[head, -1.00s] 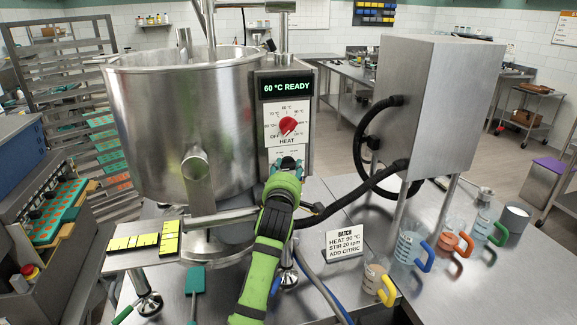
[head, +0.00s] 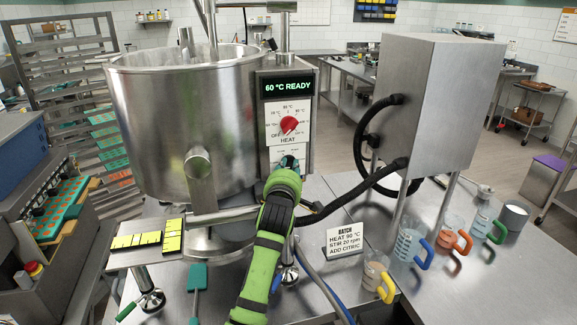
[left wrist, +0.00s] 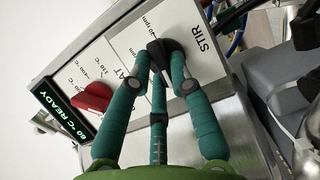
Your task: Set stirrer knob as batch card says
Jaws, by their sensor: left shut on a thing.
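The stirrer knob (left wrist: 168,50) is black and sits beside the STIR label in the left wrist view. My left gripper (left wrist: 165,68) is shut on this knob, with its teal fingers around it. In the head view the left gripper (head: 288,164) is at the lower part of the control panel (head: 310,150) and hides the knob. The pointer's setting cannot be read; some rpm marks show beside the knob. The batch card (head: 344,240) stands on the table and reads heat 90 °C, stir 20 rpm, add citric. My right gripper is out of view.
The red heat knob (head: 289,125) is just above, under a display (head: 288,86) reading 60 °C READY. The steel kettle (head: 180,130) is left of the panel. Black hoses (head: 350,191) run right to a steel cabinet (head: 440,105). Several jugs stand at the right.

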